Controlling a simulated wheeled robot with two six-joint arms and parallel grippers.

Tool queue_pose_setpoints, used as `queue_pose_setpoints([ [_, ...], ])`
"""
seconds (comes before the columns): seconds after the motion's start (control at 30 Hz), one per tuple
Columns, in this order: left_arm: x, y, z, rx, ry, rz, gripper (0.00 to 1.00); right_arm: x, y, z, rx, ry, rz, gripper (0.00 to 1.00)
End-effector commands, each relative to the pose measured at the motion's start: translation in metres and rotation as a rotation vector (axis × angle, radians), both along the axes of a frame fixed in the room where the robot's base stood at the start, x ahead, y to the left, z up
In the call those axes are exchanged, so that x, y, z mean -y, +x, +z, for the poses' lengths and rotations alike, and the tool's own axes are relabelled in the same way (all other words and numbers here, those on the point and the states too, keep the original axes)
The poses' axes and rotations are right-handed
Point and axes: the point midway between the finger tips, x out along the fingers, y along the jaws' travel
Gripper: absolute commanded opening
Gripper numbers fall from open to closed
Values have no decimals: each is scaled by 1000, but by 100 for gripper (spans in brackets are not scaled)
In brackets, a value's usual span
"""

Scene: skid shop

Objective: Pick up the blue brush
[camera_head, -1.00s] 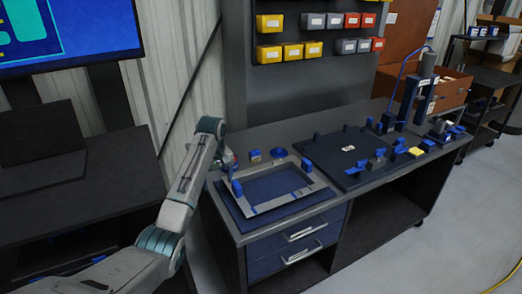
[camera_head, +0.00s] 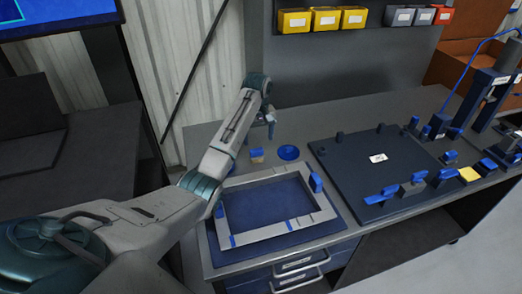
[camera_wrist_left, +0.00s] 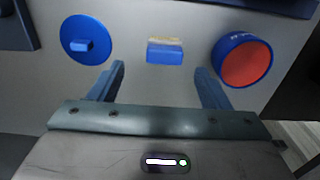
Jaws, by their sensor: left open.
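The blue brush (camera_head: 257,155) is a small blue block with a tan bristle edge. It lies on the grey bench top behind the blue-and-grey frame. In the left wrist view the brush (camera_wrist_left: 165,53) is ahead of the fingertips, roughly centred between them. My left gripper (camera_head: 271,121) is over the back of the bench, beyond the brush in the head view. Its fingers (camera_wrist_left: 159,70) are open and apart, with nothing between them. My right gripper is not in view.
A round blue lid-like disc (camera_head: 289,152) lies right of the brush. A blue can with a red face (camera_wrist_left: 242,60) is on its other side. The grey frame (camera_head: 265,233) stands in front. A dark fixture board (camera_head: 370,160) is to the right. Yellow bins (camera_head: 325,19) hang behind.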

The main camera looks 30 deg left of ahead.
Motion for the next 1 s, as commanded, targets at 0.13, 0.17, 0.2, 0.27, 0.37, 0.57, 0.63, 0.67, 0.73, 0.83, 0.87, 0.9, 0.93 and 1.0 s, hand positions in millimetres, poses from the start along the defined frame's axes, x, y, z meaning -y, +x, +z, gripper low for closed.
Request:
queue_pose_setpoints([
  [0.13, 0, 0, -22, -2, -1, 0, 71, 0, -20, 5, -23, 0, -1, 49],
  [0.17, 0, -1, -26, -3, -1, 0, 71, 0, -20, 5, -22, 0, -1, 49],
  [0.2, 0, -1, -29, -2, -1, 0, 71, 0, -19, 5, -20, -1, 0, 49],
  [0.27, 0, -1, -33, -1, 0, -1, 71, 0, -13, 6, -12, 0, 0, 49],
  [0.37, -1, -2, -40, -3, 0, 0, 71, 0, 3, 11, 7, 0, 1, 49],
  [0.57, -5, -4, -70, -4, -2, 0, 71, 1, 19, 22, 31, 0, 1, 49],
  [0.63, -5, -4, -79, -3, 0, 0, 71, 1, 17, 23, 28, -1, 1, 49],
  [0.67, -5, -4, -81, -2, -1, 0, 71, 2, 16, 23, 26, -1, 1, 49],
  [0.73, -5, -4, -85, -1, 0, 0, 71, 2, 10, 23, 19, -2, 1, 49],
  [0.83, -5, -4, -86, 0, 0, 0, 71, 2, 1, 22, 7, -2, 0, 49],
  [0.87, -5, -4, -86, 0, 0, 0, 71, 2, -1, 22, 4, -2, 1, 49],
  [0.9, -5, -4, -86, 0, 0, 0, 71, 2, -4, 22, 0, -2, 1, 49],
  [0.93, -5, -4, -86, 0, 0, 0, 71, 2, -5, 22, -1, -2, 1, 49],
  [1.0, -5, -4, -86, 0, 0, 0, 61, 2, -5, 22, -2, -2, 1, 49],
])
